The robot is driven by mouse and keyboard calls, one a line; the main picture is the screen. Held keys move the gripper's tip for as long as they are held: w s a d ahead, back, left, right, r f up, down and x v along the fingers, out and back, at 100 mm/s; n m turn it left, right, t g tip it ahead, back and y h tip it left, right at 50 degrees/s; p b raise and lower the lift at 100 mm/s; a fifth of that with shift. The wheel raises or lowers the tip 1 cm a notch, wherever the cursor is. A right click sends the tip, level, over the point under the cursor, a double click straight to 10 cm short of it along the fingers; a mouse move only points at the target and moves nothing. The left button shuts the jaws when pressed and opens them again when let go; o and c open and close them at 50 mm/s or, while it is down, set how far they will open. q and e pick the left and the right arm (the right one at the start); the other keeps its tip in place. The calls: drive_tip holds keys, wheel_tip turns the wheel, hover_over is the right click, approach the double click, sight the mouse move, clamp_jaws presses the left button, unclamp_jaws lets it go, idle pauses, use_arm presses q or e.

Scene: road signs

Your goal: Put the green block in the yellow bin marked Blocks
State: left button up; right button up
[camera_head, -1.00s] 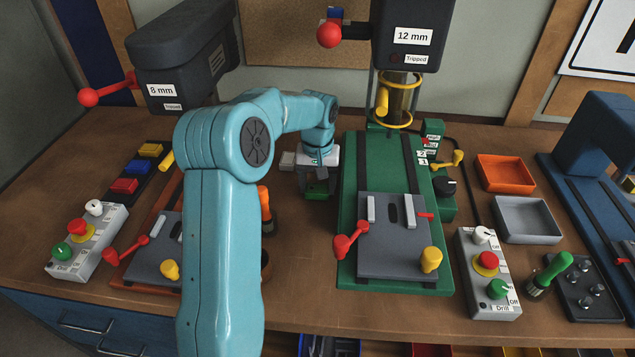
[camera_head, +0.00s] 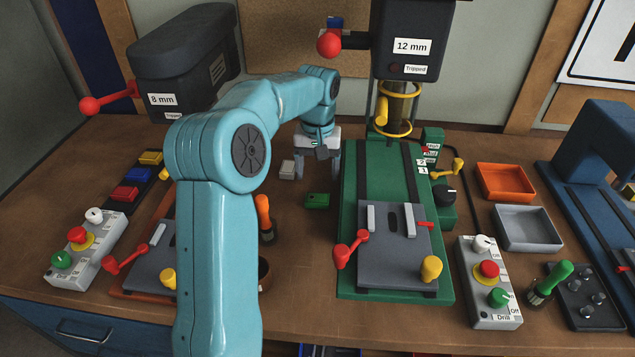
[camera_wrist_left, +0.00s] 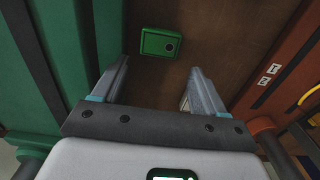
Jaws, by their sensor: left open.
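The green block (camera_head: 317,200) lies on the wooden table just left of the green drill base. It also shows in the left wrist view (camera_wrist_left: 160,43), with a dark round spot on its face. My left gripper (camera_head: 321,172) is open and empty, above and behind the block in the head view. In the wrist view its two fingers (camera_wrist_left: 160,75) are spread apart, with the block beyond their tips and not touching them. My right gripper is not in view. I cannot make out the yellow bin marked Blocks.
The green drill base (camera_head: 445,285) stands close to the right of the block. Orange (camera_head: 505,182) and grey trays (camera_head: 527,230) are at the right.

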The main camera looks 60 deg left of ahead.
use_arm(q)
drive_tip(key=r+m, duration=0.2)
drive_tip(key=m+t+h+p, duration=0.1)
drive_tip(key=m+p, duration=0.1)
drive_tip(key=m, duration=1.4)
approach(317, 198)
wheel_tip(317, 198, down, 3)
drive_tip(key=shift+r, duration=0.1)
drive_tip(key=f, duration=0.4)
drive_tip(key=w+f, duration=0.1)
drive_tip(key=f, duration=0.1)
drive_tip(key=shift+d+p, duration=0.35)
drive_tip(key=shift+d, duration=0.05)
drive_tip(key=shift+r, duration=0.1)
drive_tip(key=c, duration=1.3)
wheel_tip(317, 198, up, 10)
drive_tip(key=shift+r, duration=0.1)
